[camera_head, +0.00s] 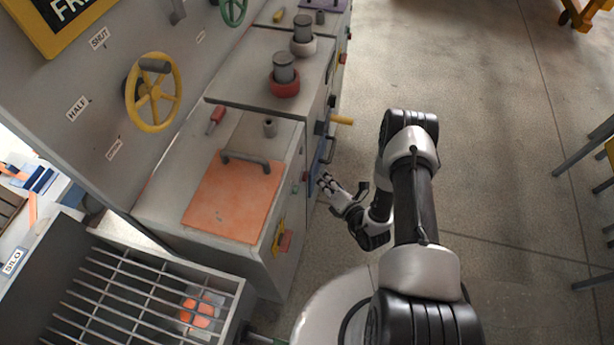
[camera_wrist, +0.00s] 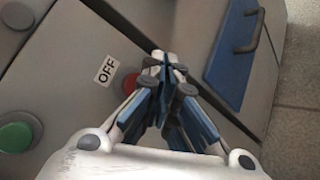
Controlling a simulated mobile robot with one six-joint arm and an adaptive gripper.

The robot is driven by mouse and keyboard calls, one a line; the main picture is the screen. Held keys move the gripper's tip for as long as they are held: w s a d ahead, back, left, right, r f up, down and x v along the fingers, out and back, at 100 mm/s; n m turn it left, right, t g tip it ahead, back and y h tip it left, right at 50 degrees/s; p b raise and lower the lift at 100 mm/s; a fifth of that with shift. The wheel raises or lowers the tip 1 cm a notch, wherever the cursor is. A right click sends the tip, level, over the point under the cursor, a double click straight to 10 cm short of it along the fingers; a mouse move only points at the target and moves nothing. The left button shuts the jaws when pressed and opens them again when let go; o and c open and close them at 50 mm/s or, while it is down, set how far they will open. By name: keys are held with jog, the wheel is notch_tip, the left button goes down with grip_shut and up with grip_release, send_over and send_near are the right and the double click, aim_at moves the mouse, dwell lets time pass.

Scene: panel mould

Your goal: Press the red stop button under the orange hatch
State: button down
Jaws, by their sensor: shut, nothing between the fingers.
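The orange hatch (camera_head: 232,200) lies flat and closed on top of the grey cabinet, with a grey bar handle (camera_head: 246,160) at its far edge. Whatever is under it is hidden. My gripper (camera_head: 326,181) is beside the cabinet's front face, to the right of the hatch and apart from it. In the wrist view my gripper (camera_wrist: 163,62) is shut and empty. Its fingertips overlap a red round button (camera_wrist: 131,82) beside an OFF label (camera_wrist: 106,68). I cannot tell whether they touch it.
In the wrist view a green button (camera_wrist: 15,136) is at left and a blue panel (camera_wrist: 232,60) with a handle at right. A yellow handwheel (camera_head: 153,92), a red-ringed knob (camera_head: 285,80) and a grated bin (camera_head: 140,300) surround the hatch. Open floor (camera_head: 490,150) lies right.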

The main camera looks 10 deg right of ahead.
jog(key=d, duration=0.1)
jog(key=s+d, duration=0.1)
jog(key=d, duration=0.1)
jog(key=shift+s+d, duration=0.3)
jog(key=shift+d, duration=0.1)
dwell(0.6)
